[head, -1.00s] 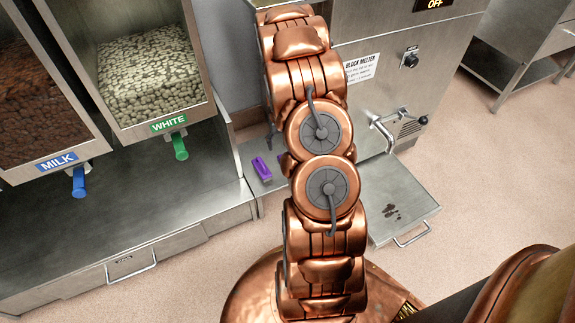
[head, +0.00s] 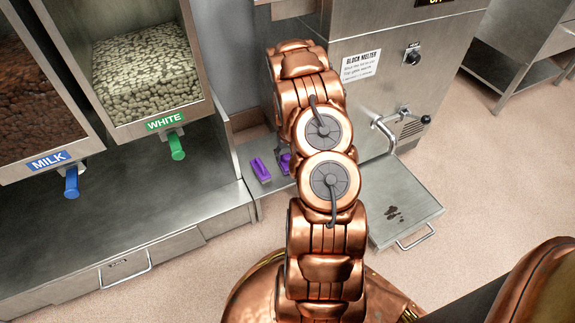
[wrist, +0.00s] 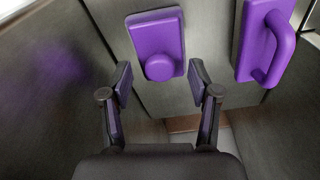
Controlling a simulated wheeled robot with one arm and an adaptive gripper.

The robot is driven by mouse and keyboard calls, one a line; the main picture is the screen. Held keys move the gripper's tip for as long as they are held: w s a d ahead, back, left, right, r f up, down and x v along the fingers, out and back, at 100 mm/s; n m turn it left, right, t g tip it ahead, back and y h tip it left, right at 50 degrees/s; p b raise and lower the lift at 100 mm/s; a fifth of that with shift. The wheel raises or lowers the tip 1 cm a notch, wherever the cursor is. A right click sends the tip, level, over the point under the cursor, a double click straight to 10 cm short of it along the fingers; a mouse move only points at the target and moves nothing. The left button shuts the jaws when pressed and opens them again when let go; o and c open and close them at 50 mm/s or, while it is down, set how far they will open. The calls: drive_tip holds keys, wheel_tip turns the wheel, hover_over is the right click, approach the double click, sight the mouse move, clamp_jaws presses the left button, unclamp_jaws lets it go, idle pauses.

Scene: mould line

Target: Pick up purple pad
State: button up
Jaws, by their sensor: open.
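Two purple pieces lie side by side on the steel ledge beside the block melter. In the wrist view one is a flat purple pad with a round knob (wrist: 155,38), straight ahead of my gripper (wrist: 160,80). The other is a purple piece with a bar handle (wrist: 258,40), to the right. In the head view the handled piece (head: 260,169) is in plain sight; the knobbed pad (head: 285,162) is partly hidden by my arm. My gripper's two fingers are spread and empty, short of the knobbed pad, with the knob roughly in line with the gap between them.
The block melter (head: 365,100) stands behind my arm, with a tap (head: 385,130) and a drip tray (head: 405,205) at right. MILK (head: 45,160) and WHITE (head: 165,122) dispensers stand at left above a steel counter (head: 130,215). A steel wall rises close left of my gripper.

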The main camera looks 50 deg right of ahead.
drive_tip(key=shift+w+d+f, duration=0.1)
drive_tip(key=shift+f, duration=0.85)
drive_tip(key=shift+c, duration=0.4)
clamp_jaws()
